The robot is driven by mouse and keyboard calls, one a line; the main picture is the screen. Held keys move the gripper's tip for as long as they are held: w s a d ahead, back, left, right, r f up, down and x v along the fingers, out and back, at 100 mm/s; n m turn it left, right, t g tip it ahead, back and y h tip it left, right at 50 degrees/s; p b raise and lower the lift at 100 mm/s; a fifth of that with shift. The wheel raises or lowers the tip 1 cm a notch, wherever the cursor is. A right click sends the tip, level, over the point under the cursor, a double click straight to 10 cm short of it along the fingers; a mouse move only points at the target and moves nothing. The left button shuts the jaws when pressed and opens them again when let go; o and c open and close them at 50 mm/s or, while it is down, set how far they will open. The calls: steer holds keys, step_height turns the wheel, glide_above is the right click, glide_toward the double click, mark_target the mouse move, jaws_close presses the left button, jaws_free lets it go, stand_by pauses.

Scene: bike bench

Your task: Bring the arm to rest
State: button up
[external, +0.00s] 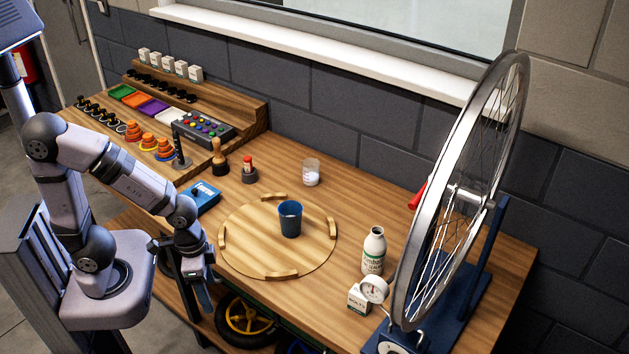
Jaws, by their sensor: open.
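My gripper (203,295) hangs pointing down at the front edge of the bench, left of the round wooden board. Its jaws are open and I see nothing between them. My arm is bent, with its elbow raised at the left of the external view. The wooden bench (345,205) lies to the right of my base. A dark blue cup (290,222) stands upright on the round wooden board (252,258), apart from my gripper.
A blue box (203,197) lies close behind my wrist. A beaker (311,175) and a stamp (219,160) stand farther back.

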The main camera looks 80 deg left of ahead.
steer(key=shift+s+a+g, duration=0.15)
steer(key=shift+s+a, duration=0.05)
steer(key=shift+s, duration=0.3)
steer(key=shift+s+a+g, duration=0.15)
steer(key=shift+s+a, duration=0.05)
steer(key=shift+s, duration=0.3)
step_height(320, 180, up, 3)
steer(key=p, duration=0.2)
steer(key=shift+p, duration=0.35)
